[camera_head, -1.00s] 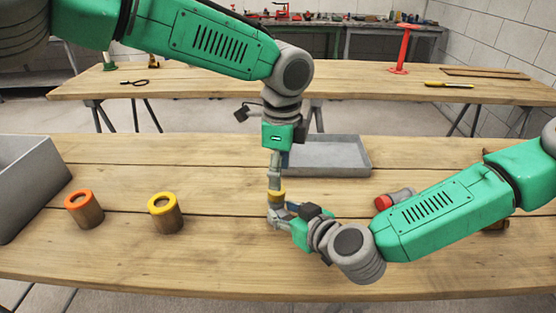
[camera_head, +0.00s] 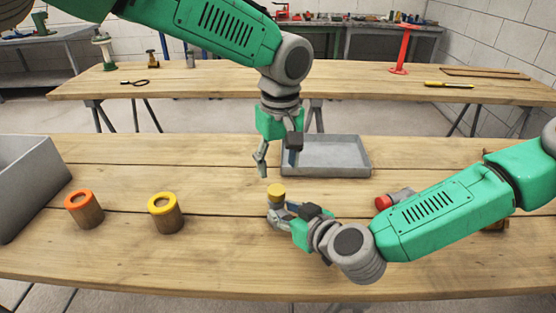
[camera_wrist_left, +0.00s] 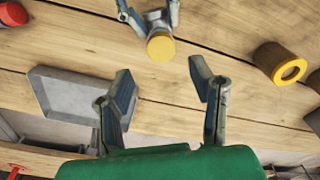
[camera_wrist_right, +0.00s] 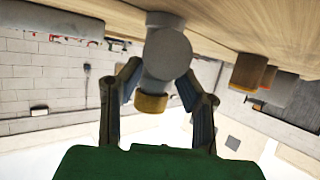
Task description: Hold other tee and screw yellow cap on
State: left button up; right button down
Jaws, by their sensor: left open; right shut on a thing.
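A grey tee (camera_head: 274,213) stands near the middle of the front table with a yellow cap (camera_head: 276,191) on its upper end. My right gripper (camera_wrist_right: 161,72) is shut on this tee; the cap also shows in the right wrist view (camera_wrist_right: 150,103). My left gripper (camera_head: 277,163) is open and empty just above the cap, its fingers apart from it. In the left wrist view the round yellow cap face (camera_wrist_left: 161,46) lies beyond the open fingertips. Another tee with a red cap (camera_head: 383,202) lies to the right, partly hidden behind my right arm.
A shallow grey tray (camera_head: 362,160) sits behind the tee. Wooden cylinders with an orange rim (camera_head: 84,211) and a yellow rim (camera_head: 165,215) stand to the left, by a large grey bin (camera_head: 40,175). The table between the yellow-rimmed cylinder and the tee is clear.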

aim_at(277, 189)
pick_arm(q)
jog(key=n, duration=0.3)
jog(key=shift+r, duration=0.1)
pick_arm(e)
jog(key=shift+s+f, duration=0.1)
jog(key=shift+f, duration=0.3)
pick_arm(q)
jog(key=shift+w+a+f, duration=0.1)
jog(key=shift+f, duration=1.95)
jog(key=shift+w+f, duration=0.1)
jog(key=shift+f, duration=1.9)
pick_arm(e)
jog(key=shift+d, duration=0.1)
